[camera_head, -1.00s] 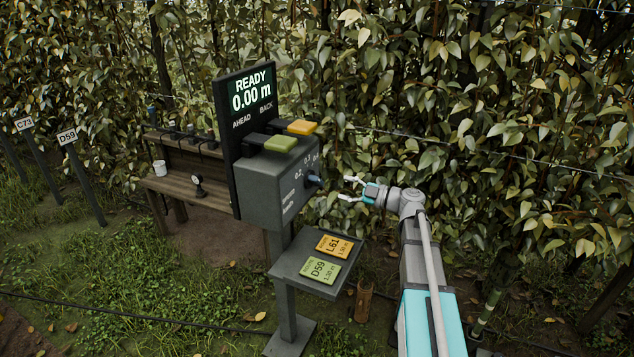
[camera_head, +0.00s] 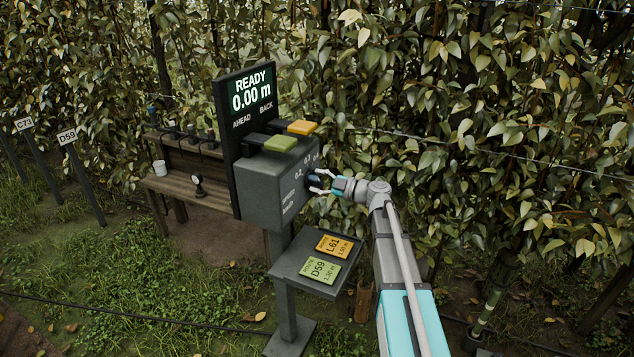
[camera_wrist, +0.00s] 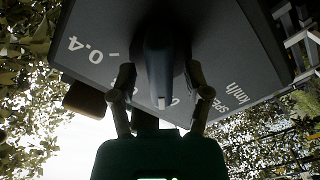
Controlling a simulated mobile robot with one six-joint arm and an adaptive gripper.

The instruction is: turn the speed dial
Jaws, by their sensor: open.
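The speed dial (camera_head: 313,180) is a small dark blue knob on the right side face of the grey control box (camera_head: 268,190). Numbers such as 0.2 and 0.3 are printed around it. My gripper (camera_head: 318,183) is open at the dial, its fingers above and below it in the head view. In the wrist view the dark dial (camera_wrist: 160,60) stands between my two open fingers, with a gap visible on each side. The label "km/h" and the number 0.4 show beside it. Part of the scale is hidden behind the dial and fingers.
A display (camera_head: 251,92) reads READY 0.00 m. A small shelf (camera_head: 300,285) with cards L61 and D59 is below. Dense foliage stands behind my arm; a wooden bench (camera_head: 185,190) is at left.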

